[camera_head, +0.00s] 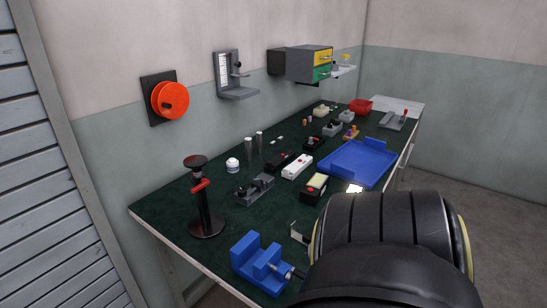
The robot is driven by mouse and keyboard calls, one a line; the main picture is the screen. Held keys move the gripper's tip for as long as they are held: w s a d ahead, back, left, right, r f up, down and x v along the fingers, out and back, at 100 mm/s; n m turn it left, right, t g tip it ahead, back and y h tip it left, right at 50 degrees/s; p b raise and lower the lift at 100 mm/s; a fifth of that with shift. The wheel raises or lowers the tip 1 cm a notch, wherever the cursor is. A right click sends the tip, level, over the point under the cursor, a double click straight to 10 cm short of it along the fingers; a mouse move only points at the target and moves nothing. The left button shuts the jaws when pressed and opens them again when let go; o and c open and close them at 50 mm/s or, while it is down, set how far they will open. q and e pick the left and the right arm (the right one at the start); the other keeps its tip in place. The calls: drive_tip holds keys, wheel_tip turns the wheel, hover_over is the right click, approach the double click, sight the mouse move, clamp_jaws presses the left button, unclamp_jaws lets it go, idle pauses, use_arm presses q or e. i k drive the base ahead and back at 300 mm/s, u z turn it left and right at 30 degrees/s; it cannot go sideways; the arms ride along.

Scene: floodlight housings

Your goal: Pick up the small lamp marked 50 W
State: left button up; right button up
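I cannot make out which thing is a lamp marked 50 W; no such marking is legible at this size. A small bright white patch (354,188) shows at the front edge of the blue tray, just above my black arm link, and I cannot tell what it is. Many small items stand on the dark green workbench (165,211). One of my arms fills the lower right and hides part of the bench's near side. Neither gripper's fingers show.
A blue vise (262,262) sits at the near edge, with a black and red stand (204,200) to its left. A blue tray (357,163) lies on the right side. A white power strip (297,166) and a red bin (360,106) stand farther back.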

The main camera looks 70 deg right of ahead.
sight(320, 182)
drive_tip(key=z, duration=0.05)
drive_tip(key=i, duration=1.8)
drive_tip(key=z, duration=2.95)
